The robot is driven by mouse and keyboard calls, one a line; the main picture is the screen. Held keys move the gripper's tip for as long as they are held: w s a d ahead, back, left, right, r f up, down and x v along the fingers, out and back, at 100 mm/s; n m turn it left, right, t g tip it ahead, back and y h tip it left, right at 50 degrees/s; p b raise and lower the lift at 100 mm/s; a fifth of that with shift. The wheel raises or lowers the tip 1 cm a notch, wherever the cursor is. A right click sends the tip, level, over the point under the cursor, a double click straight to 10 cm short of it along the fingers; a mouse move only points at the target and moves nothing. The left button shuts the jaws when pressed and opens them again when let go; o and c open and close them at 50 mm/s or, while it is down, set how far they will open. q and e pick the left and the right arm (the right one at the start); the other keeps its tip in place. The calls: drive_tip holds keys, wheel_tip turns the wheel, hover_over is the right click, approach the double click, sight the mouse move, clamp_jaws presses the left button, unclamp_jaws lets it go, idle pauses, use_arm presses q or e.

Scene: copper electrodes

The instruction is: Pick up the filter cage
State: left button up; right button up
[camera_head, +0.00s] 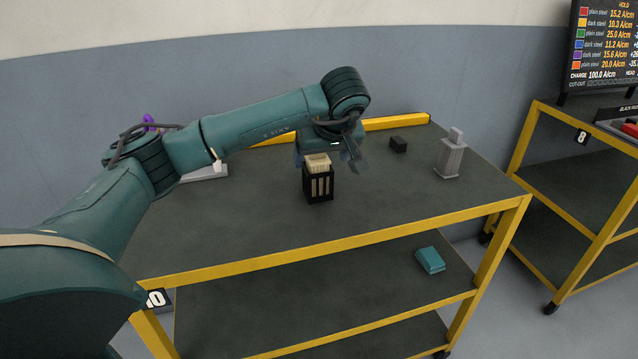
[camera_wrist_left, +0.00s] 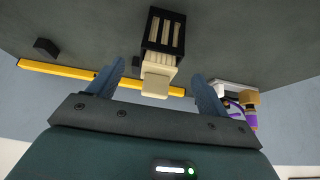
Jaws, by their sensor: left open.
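The filter cage (camera_head: 319,187) is a small black box with slots, standing upright on the dark table top. A cream block (camera_head: 318,161) sticks out of its top. In the left wrist view the slotted black cage (camera_wrist_left: 164,32) is at the top centre, with the cream block (camera_wrist_left: 157,78) nearer the camera. My left gripper (camera_head: 328,158) is above the cage and open. In the wrist view its two fingers (camera_wrist_left: 158,72) stand on either side of the cream block, with a visible gap on each side. My right gripper is not in view.
The table has a yellow edge (camera_head: 330,243). A small black block (camera_head: 398,145) and a grey block-shaped object (camera_head: 451,157) stand to the right. A white item (camera_head: 207,172) is partly behind my left arm. A teal box (camera_head: 430,260) lies on the lower shelf. The table's front is clear.

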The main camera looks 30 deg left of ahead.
sight(318, 169)
use_arm(q)
drive_tip(key=x, duration=0.6)
drive_tip(key=shift+w+a+f, duration=0.1)
drive_tip(key=shift+w+f, duration=0.05)
drive_tip(key=shift+f, duration=0.15)
drive_tip(key=shift+r, duration=0.1)
drive_tip(key=c, duration=1.2)
